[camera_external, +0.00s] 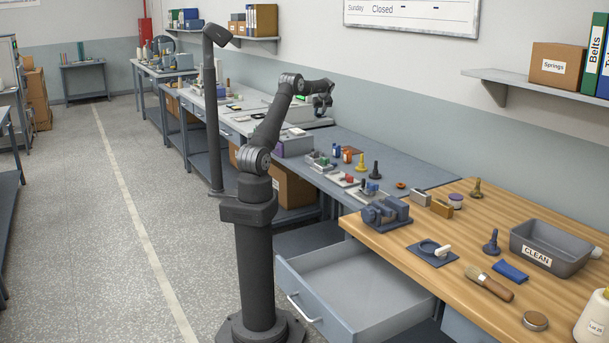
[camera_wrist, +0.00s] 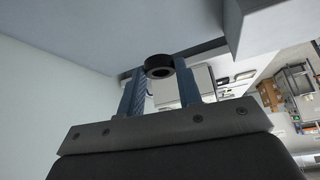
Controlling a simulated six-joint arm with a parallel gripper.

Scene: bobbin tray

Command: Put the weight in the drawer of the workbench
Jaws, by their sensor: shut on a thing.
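My gripper (camera_wrist: 162,82) is shut on a dark, short round piece with a hollow end, which looks like the weight (camera_wrist: 158,62), held between the fingertips in the wrist view. In the external view my gripper (camera_external: 322,106) is raised above the far grey part of the bench. The weight is too small to make out clearly there. The drawer (camera_external: 350,280) of the wooden workbench (camera_external: 395,246) is pulled out at the front, and its visible inside is empty. My gripper is well above and behind the drawer, away from it.
A blue-grey vise (camera_external: 387,212) stands on the bench behind the drawer. Several small parts crowd the grey bench. A shelf (camera_external: 530,91) juts out at the upper right.

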